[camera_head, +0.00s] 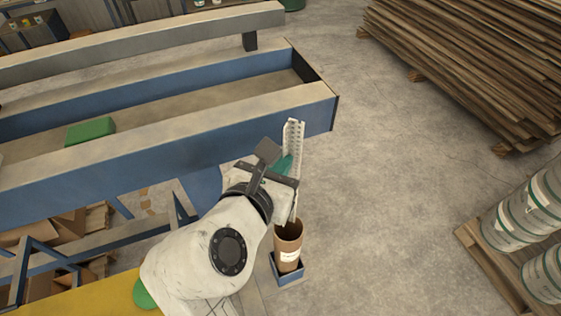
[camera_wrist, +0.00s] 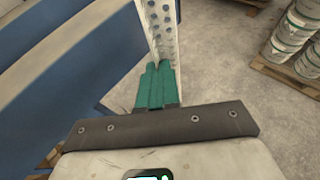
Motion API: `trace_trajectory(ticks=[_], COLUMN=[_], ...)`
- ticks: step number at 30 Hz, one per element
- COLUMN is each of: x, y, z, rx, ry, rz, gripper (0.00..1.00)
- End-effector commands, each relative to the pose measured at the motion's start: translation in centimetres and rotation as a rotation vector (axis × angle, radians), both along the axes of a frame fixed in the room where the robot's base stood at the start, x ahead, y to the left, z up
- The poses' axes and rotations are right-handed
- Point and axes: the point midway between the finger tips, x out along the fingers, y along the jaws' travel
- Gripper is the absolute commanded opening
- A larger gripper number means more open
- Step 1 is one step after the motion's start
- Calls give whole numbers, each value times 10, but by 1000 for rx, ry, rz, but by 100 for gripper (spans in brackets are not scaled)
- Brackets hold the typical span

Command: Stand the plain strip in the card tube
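A long pale strip (camera_head: 293,135) with rows of holes stands nearly upright in my gripper. My gripper (camera_head: 284,166) has green fingers, which also show in the wrist view (camera_wrist: 157,68), close together on the strip. The strip's holed face fills the top middle of the wrist view (camera_wrist: 160,30). The brown card tube (camera_head: 288,254), with a white label, stands upright just below the gripper. The strip's lower end overlaps the tube's mouth in the head view. I cannot tell whether it is above the mouth or just inside. The tube is not visible in the wrist view.
The tube sits in a small blue holder (camera_head: 290,278). A long blue bench frame (camera_head: 165,140) lies to the left, with a green block (camera_head: 91,130) on it. Stacked boards (camera_head: 470,60) and drums on a pallet (camera_head: 525,215) stand right. Floor between is clear.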

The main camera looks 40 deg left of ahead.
Motion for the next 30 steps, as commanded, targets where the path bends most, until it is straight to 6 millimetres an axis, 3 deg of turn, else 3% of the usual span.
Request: trace_trajectory(ticks=[30], x=[0], y=[0], z=[-33], rx=[0], ry=[0], rz=[0], gripper=[0])
